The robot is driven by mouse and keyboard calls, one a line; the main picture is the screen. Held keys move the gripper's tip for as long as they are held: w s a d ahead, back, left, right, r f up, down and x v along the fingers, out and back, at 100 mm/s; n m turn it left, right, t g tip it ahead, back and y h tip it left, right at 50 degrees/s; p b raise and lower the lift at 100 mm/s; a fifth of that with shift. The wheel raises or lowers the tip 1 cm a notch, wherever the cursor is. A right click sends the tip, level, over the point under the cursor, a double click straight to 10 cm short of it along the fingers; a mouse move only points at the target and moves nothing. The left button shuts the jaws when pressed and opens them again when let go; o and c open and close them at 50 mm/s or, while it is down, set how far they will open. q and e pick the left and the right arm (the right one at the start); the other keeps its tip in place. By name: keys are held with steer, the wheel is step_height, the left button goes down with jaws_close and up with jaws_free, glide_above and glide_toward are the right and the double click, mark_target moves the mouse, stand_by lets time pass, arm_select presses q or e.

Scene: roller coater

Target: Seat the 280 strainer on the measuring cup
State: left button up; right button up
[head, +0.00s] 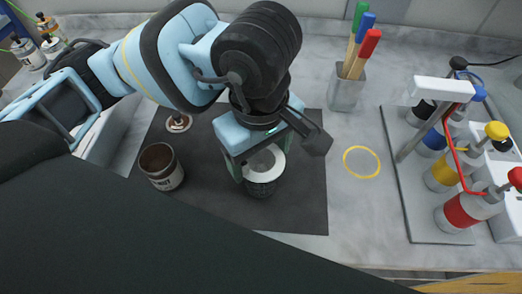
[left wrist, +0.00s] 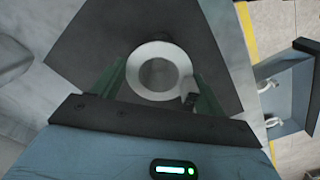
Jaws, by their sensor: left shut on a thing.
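My left gripper (head: 262,160) points down over the dark mat and is shut on a round, white-rimmed piece, which looks like the strainer (head: 268,161). In the left wrist view the white ring of the strainer (left wrist: 185,66) lies between the green fingers, with a grey round centre. A dark-patterned round body (head: 260,188) shows right below the rim in the head view. I cannot tell whether it is the strainer's own mesh or the measuring cup, nor whether rim and cup touch. My right gripper is not in view.
An open can with dark brown contents (head: 164,176) stands left on the mat (head: 300,205). A small white-rimmed round item (head: 178,122) lies behind it. A pen cup (head: 345,92), a yellow ring (head: 361,162) and a bottle rack (head: 430,225) are to the right.

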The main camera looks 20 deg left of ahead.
arm_select(q)
steer(key=o, duration=1)
steer(key=shift+s+f, duration=0.15)
steer(key=shift+f, duration=0.1)
steer(key=shift+c, duration=0.2)
steer(key=o, duration=0.5)
steer(key=shift+a+r, duration=0.1)
steer(key=shift+o, duration=0.2)
steer(key=shift+r, duration=0.1)
step_height(320, 180, up, 4)
steer(key=shift+f, duration=0.25)
step_height(320, 180, up, 4)
steer(key=shift+f, duration=0.25)
steer(key=shift+r, duration=0.35)
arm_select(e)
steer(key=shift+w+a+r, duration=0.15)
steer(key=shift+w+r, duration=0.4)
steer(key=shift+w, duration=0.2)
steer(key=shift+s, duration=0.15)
